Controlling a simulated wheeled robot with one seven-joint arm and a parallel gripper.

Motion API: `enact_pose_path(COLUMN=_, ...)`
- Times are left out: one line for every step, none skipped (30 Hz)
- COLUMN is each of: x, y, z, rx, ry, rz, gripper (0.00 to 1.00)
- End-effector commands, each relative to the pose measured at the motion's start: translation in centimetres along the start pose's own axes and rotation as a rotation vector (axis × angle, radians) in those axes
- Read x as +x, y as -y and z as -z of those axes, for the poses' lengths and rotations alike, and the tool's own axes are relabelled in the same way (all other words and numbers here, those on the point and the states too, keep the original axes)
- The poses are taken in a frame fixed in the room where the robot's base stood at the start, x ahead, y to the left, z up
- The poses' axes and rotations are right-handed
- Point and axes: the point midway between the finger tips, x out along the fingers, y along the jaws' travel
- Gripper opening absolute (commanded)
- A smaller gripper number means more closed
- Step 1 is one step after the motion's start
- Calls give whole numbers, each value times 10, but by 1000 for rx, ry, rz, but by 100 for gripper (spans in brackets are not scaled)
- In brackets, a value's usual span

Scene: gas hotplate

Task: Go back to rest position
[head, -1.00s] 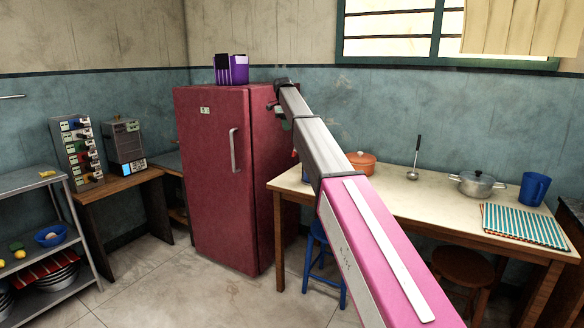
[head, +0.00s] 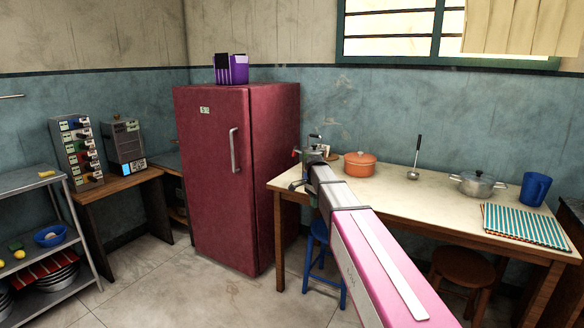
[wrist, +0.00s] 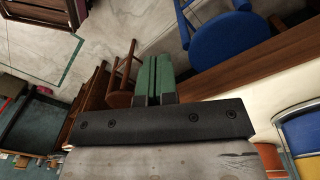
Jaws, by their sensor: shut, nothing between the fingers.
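My gripper (wrist: 156,72) shows in the wrist view as two green fingers side by side and pressed together, with nothing between them. Beyond the fingers are the floor and stools. In the head view my pink and grey arm reaches from the lower right toward the left end of the cream-topped table (head: 420,190). The arm's far end is near the table's left end, in front of the wall and right of the red fridge (head: 212,170). The fingers are too small to make out there.
An orange pot (head: 360,164), ladle (head: 416,160), metal pot (head: 476,184), blue jug (head: 535,189) and striped mat (head: 524,225) are on the table. A blue stool (head: 322,262) and brown stool (head: 462,266) stand by it. Metal shelves (head: 30,182) stand left; open floor (head: 190,290) lies in front of the fridge.

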Motion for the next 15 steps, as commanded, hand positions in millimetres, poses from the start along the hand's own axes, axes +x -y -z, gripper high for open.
enact_pose_path(x=26, y=-35, z=-5, rx=-82, ry=5, rz=0, gripper=0)
enact_pose_path(x=38, y=-48, z=-6, rx=-135, ry=7, rz=4, gripper=0)
enact_pose_path(x=54, y=-66, z=-8, rx=-204, ry=9, rz=9, gripper=0)
enact_pose_path(x=65, y=-79, z=-9, rx=-257, ry=10, rz=12, gripper=0)
enact_pose_path(x=76, y=-93, z=-11, rx=-309, ry=11, rz=16, gripper=0)
enact_pose_path(x=90, y=-111, z=-14, rx=-379, ry=12, rz=21, gripper=0)
enact_pose_path(x=100, y=-124, z=-16, rx=-432, ry=13, rz=23, gripper=0)
enact_pose_path(x=110, y=-138, z=-18, rx=-484, ry=12, rz=28, gripper=0)
enact_pose_path(x=122, y=-157, z=-21, rx=-553, ry=13, rz=32, gripper=0)
enact_pose_path(x=131, y=-171, z=-24, rx=-605, ry=13, rz=37, gripper=0)
enact_pose_path(x=139, y=-184, z=-27, rx=-657, ry=13, rz=41, gripper=0)
enact_pose_path(x=149, y=-202, z=-31, rx=-724, ry=12, rz=47, gripper=0)
enact_pose_path(x=156, y=-215, z=-34, rx=-772, ry=11, rz=51, gripper=0)
enact_pose_path(x=162, y=-227, z=-36, rx=-819, ry=10, rz=54, gripper=0)
enact_pose_path(x=169, y=-241, z=-40, rx=-876, ry=8, rz=59, gripper=0)
